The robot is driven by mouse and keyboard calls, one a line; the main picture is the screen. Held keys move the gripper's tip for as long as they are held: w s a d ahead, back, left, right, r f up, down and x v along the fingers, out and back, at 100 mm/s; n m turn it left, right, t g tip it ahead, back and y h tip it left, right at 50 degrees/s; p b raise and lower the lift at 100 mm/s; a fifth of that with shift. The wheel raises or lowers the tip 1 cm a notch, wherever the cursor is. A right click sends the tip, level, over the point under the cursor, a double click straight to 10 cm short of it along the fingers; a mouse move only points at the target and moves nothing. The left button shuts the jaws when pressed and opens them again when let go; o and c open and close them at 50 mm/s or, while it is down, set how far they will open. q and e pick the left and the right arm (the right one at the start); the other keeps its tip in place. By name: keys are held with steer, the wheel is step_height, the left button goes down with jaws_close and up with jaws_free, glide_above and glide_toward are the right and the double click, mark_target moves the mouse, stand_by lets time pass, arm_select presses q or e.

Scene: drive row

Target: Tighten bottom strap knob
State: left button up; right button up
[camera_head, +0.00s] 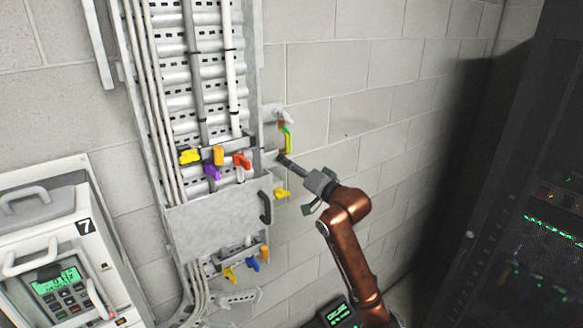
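Several coloured knobs sit on the cable tray. Along the upper strap are a yellow knob (190,156), an orange knob (218,155), a purple knob (211,172) and a red-orange knob (241,160). A lone yellow knob (282,193) is at the right of the cover plate. Below the plate are a yellow knob (229,273), a blue knob (253,264) and an orange knob (264,252). My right gripper (317,192) is right of the lone yellow knob, apart from it. A grey cylinder (294,167) lies before it; whether it is gripped is unclear. My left gripper is out of view.
A grey cover plate (215,222) with a black handle (265,207) crosses the tray. A green-yellow part (287,139) hangs at the wall. A white device (60,260) stands at left, a dark rack (515,190) at right. Bare block wall (355,100) lies between.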

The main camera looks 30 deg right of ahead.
steer(key=s, duration=1.2)
steer(key=shift+d, duration=0.45)
steer(key=shift+c, duration=0.3)
